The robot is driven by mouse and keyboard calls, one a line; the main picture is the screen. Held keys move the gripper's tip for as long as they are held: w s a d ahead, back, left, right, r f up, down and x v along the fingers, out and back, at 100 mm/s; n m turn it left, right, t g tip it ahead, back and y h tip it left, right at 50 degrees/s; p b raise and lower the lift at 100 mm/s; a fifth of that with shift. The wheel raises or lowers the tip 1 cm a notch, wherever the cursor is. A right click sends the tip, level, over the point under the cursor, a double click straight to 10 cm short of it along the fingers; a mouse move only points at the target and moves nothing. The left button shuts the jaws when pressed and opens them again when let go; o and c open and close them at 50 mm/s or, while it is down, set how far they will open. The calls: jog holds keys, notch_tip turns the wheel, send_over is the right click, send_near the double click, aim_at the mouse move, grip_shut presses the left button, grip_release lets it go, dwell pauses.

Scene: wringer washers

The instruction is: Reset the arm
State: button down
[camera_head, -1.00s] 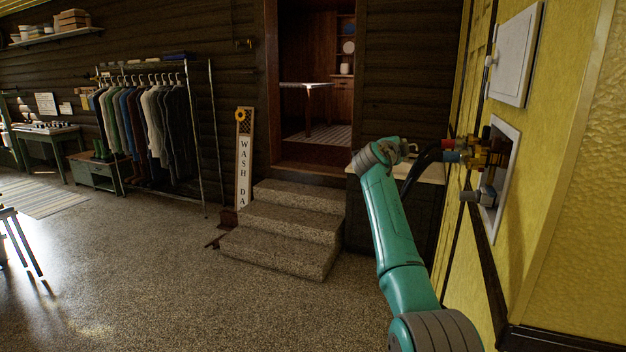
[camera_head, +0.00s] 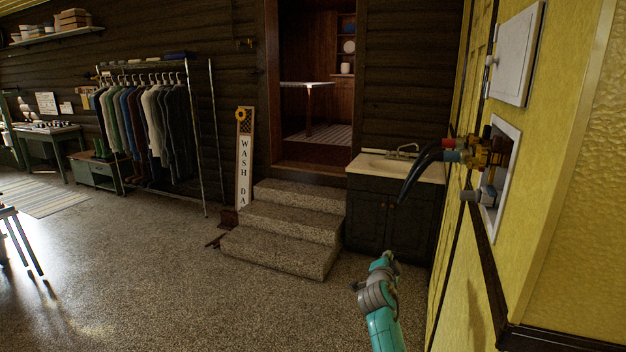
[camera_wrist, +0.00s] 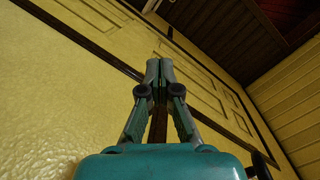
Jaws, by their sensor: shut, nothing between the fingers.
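My teal arm shows low in the head view, in front of the sink cabinet, with its grey wrist part near the floor. My gripper (camera_wrist: 160,70) shows in the wrist view with its two grey fingertips together and nothing between them. It points up along a yellow panelled wall (camera_wrist: 60,75) and is apart from it as far as I can tell. The fingertips are hard to make out in the head view.
A sink cabinet (camera_head: 390,215) and stone steps (camera_head: 285,230) stand ahead. A clothes rack (camera_head: 150,125) is at left.

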jog(key=s+a+f+n+y, duration=0.1)
jog(key=s+f+n+y, duration=0.1)
jog(key=s+f, duration=0.8)
jog(key=s+a+f+n+y, duration=0.1)
jog(key=s+f+n, duration=0.1)
jog(key=s+f, duration=0.55)
jog(key=s+f+n+y, duration=0.15)
jog(key=s+f, duration=0.25)
jog(key=s, duration=0.7)
jog(key=s+a+f+n, duration=0.1)
jog(key=s+f+n, duration=0.2)
jog(key=s+f, duration=0.5)
jog(key=s+a+r+n+y, duration=0.1)
jog(key=s+r+n, duration=0.15)
jog(key=s, duration=1.05)
jog(key=s+r+n, duration=0.1)
jog(key=s+r, duration=0.2)
jog(key=s, duration=0.9)
jog(key=s+r+n, duration=0.2)
jog(key=s+r, duration=1.3)
jog(key=s, duration=0.1)
jog(key=shift+s+g, duration=0.25)
jog(key=shift+g, duration=0.05)
